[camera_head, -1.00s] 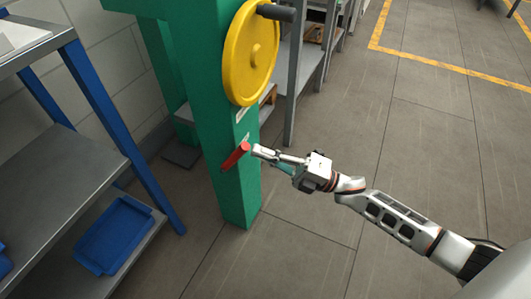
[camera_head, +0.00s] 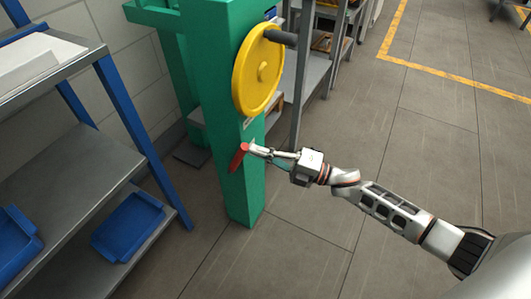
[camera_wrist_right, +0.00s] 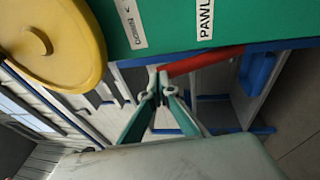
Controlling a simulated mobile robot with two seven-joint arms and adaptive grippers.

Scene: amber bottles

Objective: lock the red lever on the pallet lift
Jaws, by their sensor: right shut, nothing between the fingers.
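The red lever (camera_head: 238,157) sits on the front of the green post (camera_head: 241,195), below the yellow handwheel (camera_head: 258,72). In the head view it slants, its upper end to the right. My right gripper (camera_head: 249,149) is shut and empty, its tips at the lever's upper end. In the right wrist view the lever (camera_wrist_right: 202,61) runs from the fingertips (camera_wrist_right: 158,82) up to the right; the tips look to be at or touching its end, contact is not certain. My left gripper is not in view.
A blue-framed shelf (camera_head: 145,140) with blue trays (camera_head: 128,228) stands left of the post. Labels, one reading PAWL (camera_wrist_right: 206,18), are on the green surface. A dark handle (camera_head: 280,36) sticks out from the handwheel. Floor right of the post is clear.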

